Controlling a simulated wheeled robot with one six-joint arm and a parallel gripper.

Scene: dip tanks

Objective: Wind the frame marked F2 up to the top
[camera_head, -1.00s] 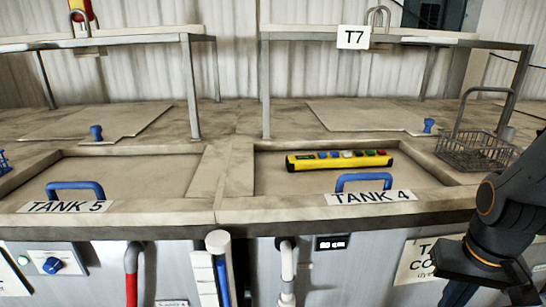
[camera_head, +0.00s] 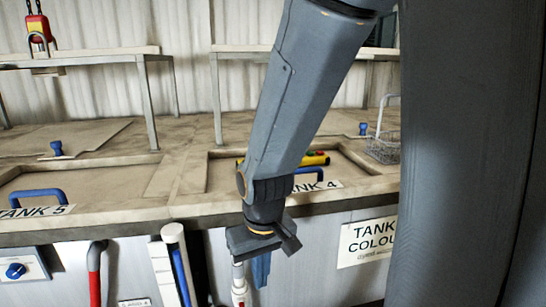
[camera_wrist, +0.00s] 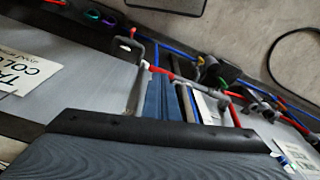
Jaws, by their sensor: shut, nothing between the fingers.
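I see no frame marked F2 and no readable F2 mark in either view. My gripper (camera_head: 261,268) hangs in front of the tank fronts, below the rim of tank 4 (camera_head: 318,186). Its blue fingers are together with nothing between them, and they also show in the wrist view (camera_wrist: 160,98). My arm covers the middle of the head view and hides part of tank 4. A white pipe (camera_head: 238,285) runs down close beside the gripper in the picture; I cannot tell whether they touch.
Tank 5 (camera_head: 35,212) is at left with a blue handle (camera_head: 40,194). A yellow button box (camera_head: 316,159) lies partly hidden on tank 4. A wire basket (camera_head: 384,148) stands at right. A red-and-yellow device (camera_head: 38,27) hangs upper left. A blue knob (camera_head: 15,270) is on a panel.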

